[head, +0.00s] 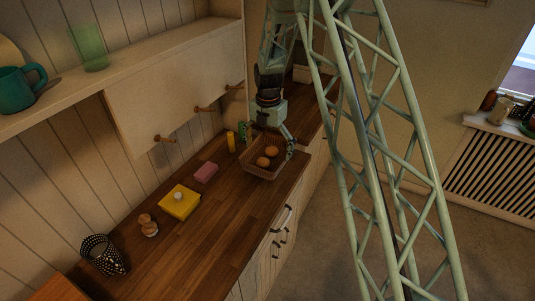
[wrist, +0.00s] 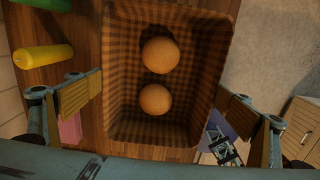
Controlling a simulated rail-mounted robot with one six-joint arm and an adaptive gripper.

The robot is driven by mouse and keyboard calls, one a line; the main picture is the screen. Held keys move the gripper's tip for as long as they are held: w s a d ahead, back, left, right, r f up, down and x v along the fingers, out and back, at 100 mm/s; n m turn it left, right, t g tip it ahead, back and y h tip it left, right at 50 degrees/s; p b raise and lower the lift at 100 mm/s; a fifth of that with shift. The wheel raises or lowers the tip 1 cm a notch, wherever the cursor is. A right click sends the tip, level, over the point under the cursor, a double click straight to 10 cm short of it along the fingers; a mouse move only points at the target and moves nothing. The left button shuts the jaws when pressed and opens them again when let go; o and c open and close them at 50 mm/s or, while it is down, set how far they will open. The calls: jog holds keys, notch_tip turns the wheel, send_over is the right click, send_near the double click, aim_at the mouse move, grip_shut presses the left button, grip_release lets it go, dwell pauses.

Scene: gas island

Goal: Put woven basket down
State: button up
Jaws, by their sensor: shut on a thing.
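The woven basket (head: 264,172) is a brown rectangular tray-like basket at the far end of the wooden counter. Two round orange-brown items (head: 271,151) lie inside it; both also show in the wrist view (wrist: 155,99). My gripper (head: 270,136) reaches down over the basket from behind. The basket looks level. I cannot tell whether its underside touches the counter.
On the wooden counter (head: 215,215), a yellow cylinder (head: 231,142), green item (head: 243,132), pink block (head: 206,172) and yellow block (head: 180,203) stand left of the basket. A black patterned cup (head: 103,254) lies nearer. The counter's open edge is close on the right. A wall cabinet (head: 175,85) hangs above.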

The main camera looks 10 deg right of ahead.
aim_at(267, 153)
jog(key=shift+w+d+f, duration=0.1)
jog(key=shift+w, duration=1)
jog(key=shift+f+p, duration=0.4)
jog(key=shift+f, duration=1.35)
jog(key=shift+f, duration=0.2)
jog(key=o, duration=0.6)
jog(key=shift+r, duration=0.2)
notch_tip(267, 153, up, 12)
jog(key=shift+b, duration=0.4)
